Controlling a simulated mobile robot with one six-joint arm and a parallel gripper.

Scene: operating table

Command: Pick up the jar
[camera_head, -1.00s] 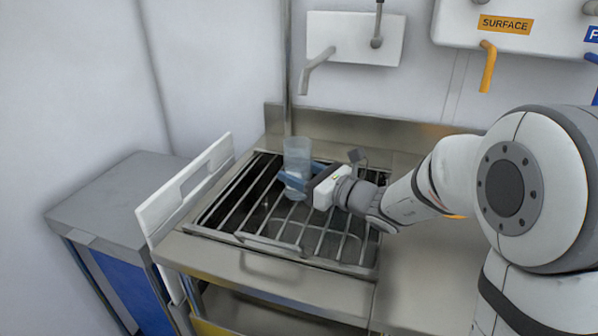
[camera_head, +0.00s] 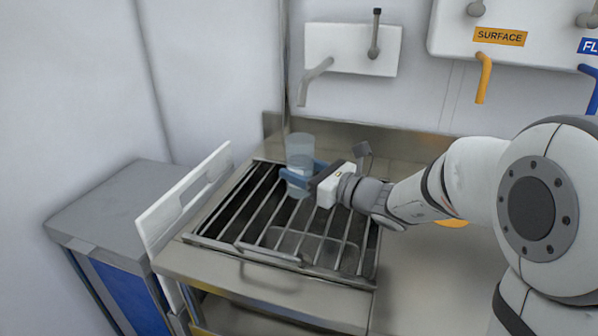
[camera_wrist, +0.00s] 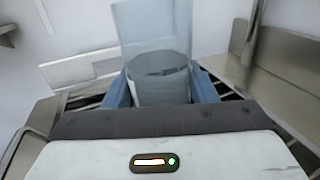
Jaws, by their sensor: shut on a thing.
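The jar (camera_head: 300,150) is a tall, clear, bluish cylinder, upright over the back part of the metal grate. My gripper (camera_head: 299,178) reaches it from the right and is shut on its lower part. In the wrist view the jar (camera_wrist: 158,70) stands between the two blue fingers of my gripper (camera_wrist: 160,92), one on each side. The jar's base is partly hidden by the fingers, and I cannot tell exactly how far it is above the grate.
The metal grate (camera_head: 262,232) is set into the steel table (camera_head: 260,281). A white panel (camera_head: 185,196) rises along the left edge. A grey cabinet (camera_head: 105,206) stands further left. Pipes and a white wall plate (camera_head: 352,49) are behind.

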